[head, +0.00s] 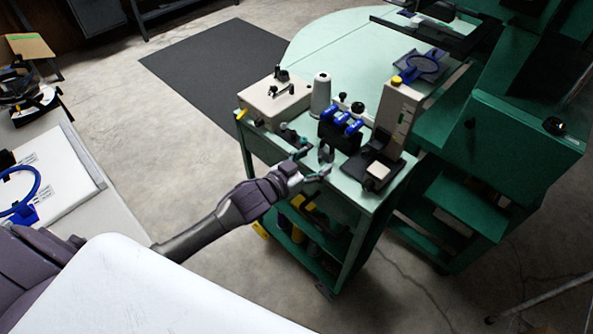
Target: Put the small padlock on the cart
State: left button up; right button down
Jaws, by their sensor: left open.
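The green cart (352,190) with a pale top stands in the middle of the head view, crowded with items. A small dark grey object (326,152), which looks like the small padlock, is at the cart's near edge. My left gripper (315,163) reaches in from the lower left over this edge. Its fingers are open, with the tips close to the dark object. I cannot tell whether they touch it, or whether it rests on the top. My right gripper is not in view.
On the cart are a beige box (274,101), a thread cone (321,93), a black holder with blue-handled tools (340,130) and a tall beige device (394,120). Green machinery (525,130) stands right. A white worktop (95,200) lies left. Floor between is clear.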

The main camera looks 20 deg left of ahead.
pick_arm(q)
jog(key=v, duration=0.9)
jog(key=s+f+n+g+y, duration=0.1)
jog(key=s+f+g+y, duration=0.1)
jog(key=s+g, duration=0.35)
jog(key=s+f+g+y, duration=0.1)
jog(key=s+f+g, duration=0.1)
jog(key=s, duration=0.7)
jog(key=s+f+n+g+y, duration=0.15)
jog(key=s+g, duration=0.25)
jog(key=s, duration=0.4)
notch_tip(320, 180, down, 28)
jog(key=s, duration=0.1)
jog(key=s+a+f+g, duration=0.2)
jog(key=s+f, duration=1.3)
jog(key=s, duration=0.1)
jog(key=shift+s+f+m+y, duration=0.2)
jog(key=shift+f+m+y, duration=0.05)
jog(key=shift+m+y, duration=0.2)
